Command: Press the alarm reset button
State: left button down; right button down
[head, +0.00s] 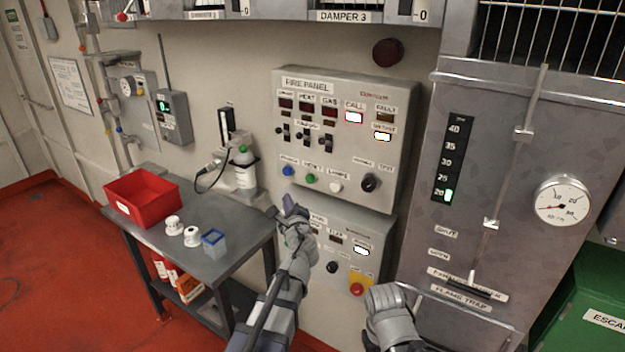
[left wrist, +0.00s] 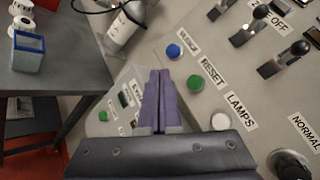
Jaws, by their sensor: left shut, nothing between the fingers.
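The fire panel (head: 300,150) is a grey wall box with a row of buttons along its lower part. Its green button (head: 310,178) sits between a blue button (head: 288,170) and a white button (head: 336,186). In the left wrist view the green button (left wrist: 195,82) is beside a label reading RESET. My left gripper (head: 290,207) is shut and empty, below the button row in the head view. In the left wrist view its fingertips (left wrist: 160,72) are just left of the green button; contact cannot be told. My right gripper (head: 385,297) is low, in front of the lower panel.
A lower panel (head: 325,225) with a red-on-yellow button (head: 357,289) is below. A bottle (head: 244,170) stands behind. A grey cabinet (head: 480,150) is at right.

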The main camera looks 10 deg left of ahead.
pick_arm(q)
jog(key=shift+w, duration=0.1)
dwell(0.3)
send_near(307, 179)
jog(key=shift+w+a+f, duration=0.2)
jog(key=shift+w+a, duration=0.8)
jog(key=shift+w, duration=0.1)
jog(key=shift+w+a+f, duration=0.2)
jog(key=shift+w+a, duration=0.75)
jog(key=shift+w, duration=0.1)
jog(key=shift+w, duration=0.1)
dwell(0.4)
jog(key=shift+w+d, duration=0.1)
jog(key=shift+w, duration=0.2)
jog(key=shift+w+d, duration=0.25)
jog(key=shift+w, duration=0.4)
dwell(1.0)
jog(key=shift+s+a, duration=0.2)
jog(key=shift+s, duration=0.3)
jog(key=shift+s+a, duration=0.15)
jog(key=shift+s, duration=0.4)
jog(key=shift+s, duration=0.1)
jog(key=shift+s+a, duration=0.3)
jog(key=shift+s, duration=0.45)
jog(key=shift+s+a, duration=0.25)
jog(key=shift+s, duration=0.5)
jog(key=shift+s+a, duration=0.3)
jog(key=shift+s, duration=0.45)
